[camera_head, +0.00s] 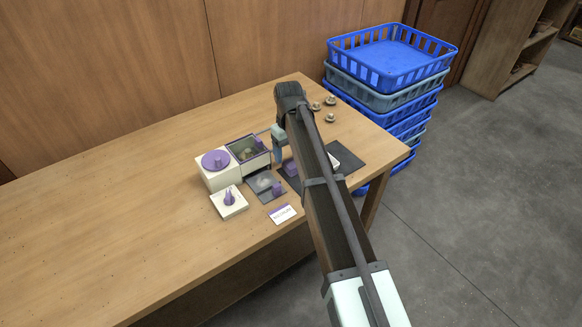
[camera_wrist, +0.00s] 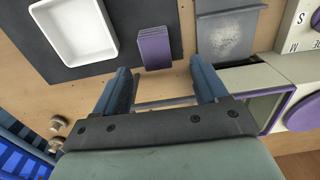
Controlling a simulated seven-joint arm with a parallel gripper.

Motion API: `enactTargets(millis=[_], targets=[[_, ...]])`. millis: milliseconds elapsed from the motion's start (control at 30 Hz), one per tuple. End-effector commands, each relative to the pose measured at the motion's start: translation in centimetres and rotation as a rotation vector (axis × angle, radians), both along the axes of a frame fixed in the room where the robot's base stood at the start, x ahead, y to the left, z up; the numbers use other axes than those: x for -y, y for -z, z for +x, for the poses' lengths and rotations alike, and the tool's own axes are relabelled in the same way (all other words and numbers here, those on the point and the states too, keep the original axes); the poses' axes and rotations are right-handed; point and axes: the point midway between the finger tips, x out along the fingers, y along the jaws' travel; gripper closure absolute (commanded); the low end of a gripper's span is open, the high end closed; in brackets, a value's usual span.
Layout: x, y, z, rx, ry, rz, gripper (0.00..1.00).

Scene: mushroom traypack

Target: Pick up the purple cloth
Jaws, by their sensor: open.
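The purple cloth (camera_wrist: 154,48) looks like a small folded stack with layered edges. It lies on the dark mat (camera_wrist: 95,74), beside the white tray (camera_wrist: 113,40) in the wrist view. In the head view the cloth (camera_head: 290,168) is partly hidden by my arm. My gripper (camera_wrist: 160,72) is open and empty. Its two blue-grey fingers are spread, and in the wrist view the cloth shows just beyond the gap between their tips. In the head view my gripper (camera_head: 278,150) hangs over the table near the mat's far edge; its height above the cloth is hard to tell.
A white box with a purple round top (camera_head: 217,160) and an open bin (camera_head: 248,150) stand left of my gripper. A grey plate (camera_wrist: 230,35) lies close to the cloth. Several mushrooms (camera_head: 330,118) sit behind my arm. Stacked blue crates (camera_head: 395,60) stand beyond the table. The table's left is clear.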

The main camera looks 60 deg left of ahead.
Motion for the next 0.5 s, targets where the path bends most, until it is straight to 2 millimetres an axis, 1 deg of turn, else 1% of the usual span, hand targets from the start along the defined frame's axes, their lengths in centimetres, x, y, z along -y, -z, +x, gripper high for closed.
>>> enactTargets(millis=[200, 300, 400, 500], targets=[[0.6, 2.7, 0.5, -0.001, 0.000, -0.002, 0.28], [0.5, 4.0, 0.5, -0.001, 0.000, -0.002, 0.28], [0.5, 4.5, 0.5, -0.001, 0.000, -0.001, 0.28], [0.5, 4.5, 0.5, 0.000, 0.000, -0.001, 0.28]])
